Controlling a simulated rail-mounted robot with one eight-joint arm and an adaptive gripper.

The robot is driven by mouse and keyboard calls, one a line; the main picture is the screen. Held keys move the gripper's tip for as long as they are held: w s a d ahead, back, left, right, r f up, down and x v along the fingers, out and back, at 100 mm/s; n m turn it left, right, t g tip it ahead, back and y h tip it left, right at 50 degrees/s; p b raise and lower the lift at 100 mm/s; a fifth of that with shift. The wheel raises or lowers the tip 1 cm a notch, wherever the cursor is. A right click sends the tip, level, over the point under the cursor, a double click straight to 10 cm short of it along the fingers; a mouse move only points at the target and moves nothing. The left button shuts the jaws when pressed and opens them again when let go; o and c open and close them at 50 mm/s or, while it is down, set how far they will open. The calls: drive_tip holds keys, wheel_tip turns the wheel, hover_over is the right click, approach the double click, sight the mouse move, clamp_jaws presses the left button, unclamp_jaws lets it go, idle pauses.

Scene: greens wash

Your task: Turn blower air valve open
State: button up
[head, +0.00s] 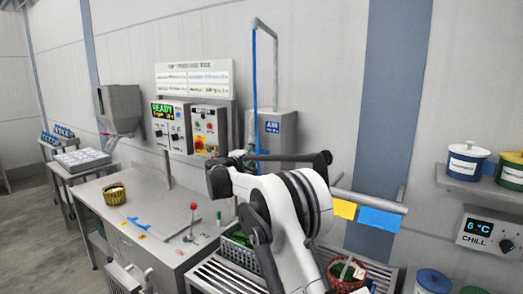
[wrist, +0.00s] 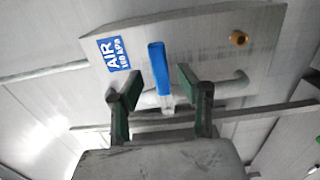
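The air valve shows in the wrist view as a blue lever handle (wrist: 159,68) on a short metal pipe (wrist: 232,82) along a grey box (wrist: 210,50). The box carries a blue AIR label (wrist: 112,51). My gripper (wrist: 159,80) is open, with one green-padded finger on each side of the lever's lower part. Gaps show between the lever and both fingers; I cannot tell the depth between them. In the head view the grey air box (head: 284,120) is on the wall, and my arm hides most of the valve.
A brass fitting (wrist: 239,38) sits on the box, right of the lever. In the head view, control panels (head: 190,128) are left of the box. A steel table (head: 150,215) with a red-knobbed lever (head: 193,207) stands below. A rail with yellow (head: 344,209) and blue cards is at right.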

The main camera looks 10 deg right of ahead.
sight(261, 152)
drive_tip(key=shift+p+x, duration=0.35)
drive_tip(key=shift+x, duration=1.65)
clamp_jaws()
